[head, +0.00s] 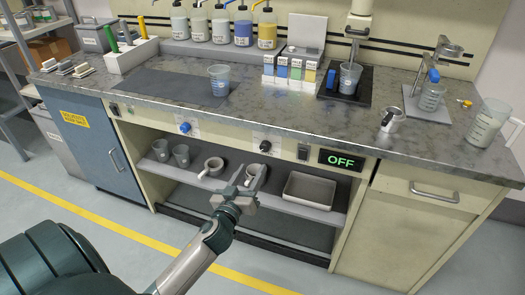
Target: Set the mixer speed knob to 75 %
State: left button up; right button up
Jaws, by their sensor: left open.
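A black knob (265,146) sits on the cream front panel of the bench, beside a small white label too small to read. A blue knob (185,128) is further left on the same panel. To the right of the black knob are a small switch (303,151) and a black display (341,160) showing green "OFF". The mixer (361,28) stands on the bench top with a beaker (349,78) under it. My left gripper (255,174) is open, in front of the shelf and just below the black knob in the picture, apart from it. My right gripper is out of view.
A beaker (219,80) stands on the dark mat (165,85), with a metal cup (391,120) near the right front edge. The floor in front is clear.

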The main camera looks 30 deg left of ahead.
aim_at(264, 149)
pick_arm(q)
jog(key=p+x, duration=0.1)
jog(key=x, duration=0.8)
jog(key=shift+w+a, duration=0.1)
jog(key=shift+w, duration=0.1)
jog(key=shift+w+a, duration=0.1)
jog(key=shift+w, duration=0.4)
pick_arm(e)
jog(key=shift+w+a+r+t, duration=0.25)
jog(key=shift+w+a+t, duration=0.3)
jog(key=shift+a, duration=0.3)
pick_arm(q)
jog(key=c, duration=1.1)
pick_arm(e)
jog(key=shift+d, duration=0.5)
pick_arm(q)
jog(key=shift+o, duration=0.3)
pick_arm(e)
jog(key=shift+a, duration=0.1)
